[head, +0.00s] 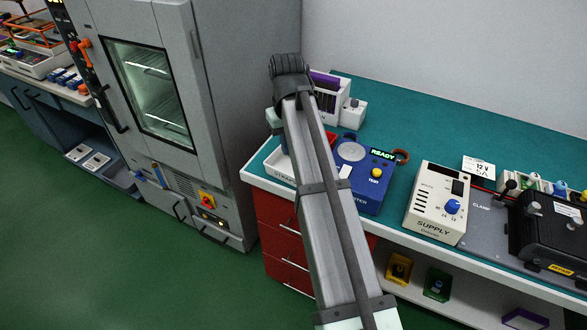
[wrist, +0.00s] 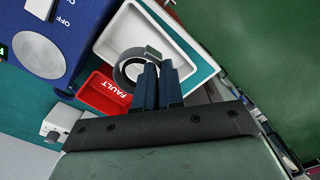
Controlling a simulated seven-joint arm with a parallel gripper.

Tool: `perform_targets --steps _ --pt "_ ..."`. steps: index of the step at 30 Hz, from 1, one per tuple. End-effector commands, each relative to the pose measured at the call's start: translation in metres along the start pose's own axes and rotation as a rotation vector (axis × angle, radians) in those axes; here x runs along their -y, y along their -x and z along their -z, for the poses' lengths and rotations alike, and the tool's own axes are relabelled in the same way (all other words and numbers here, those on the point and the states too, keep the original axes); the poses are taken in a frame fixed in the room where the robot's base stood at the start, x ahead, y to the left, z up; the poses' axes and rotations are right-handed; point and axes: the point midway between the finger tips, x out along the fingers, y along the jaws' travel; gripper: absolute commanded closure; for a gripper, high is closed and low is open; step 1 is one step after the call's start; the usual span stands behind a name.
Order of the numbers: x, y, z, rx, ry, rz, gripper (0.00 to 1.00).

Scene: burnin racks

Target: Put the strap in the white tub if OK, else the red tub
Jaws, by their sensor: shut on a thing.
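My gripper (wrist: 158,70) is shut on the strap (wrist: 122,72), a dark grey ring with a lighter grey block. In the wrist view the strap shows over the inside of the white tub (wrist: 112,28), near the side next to the red tub. How high it is above the tub floor I cannot tell. The red tub (wrist: 97,91), marked FAULT, lies beside the white one. In the head view my arm hides the fingers and strap; part of the white tub (head: 283,169) and a sliver of the red tub show past it.
A blue tester (head: 373,190) with a READY display stands right of the tubs; its round pad (head: 351,150) is bare. A supply unit (head: 437,203) stands further right, a tall grey oven (head: 235,100) to the left.

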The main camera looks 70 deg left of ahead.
Motion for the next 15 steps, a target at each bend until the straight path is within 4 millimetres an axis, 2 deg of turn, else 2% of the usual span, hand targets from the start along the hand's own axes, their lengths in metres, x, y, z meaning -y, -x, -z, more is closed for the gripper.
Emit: perform_targets --steps 6,15 --pt "-0.004 0.001 0.005 -0.001 -0.107 -0.001 1.00" --pt "-0.004 -0.011 0.005 0.000 -0.129 0.000 1.00"
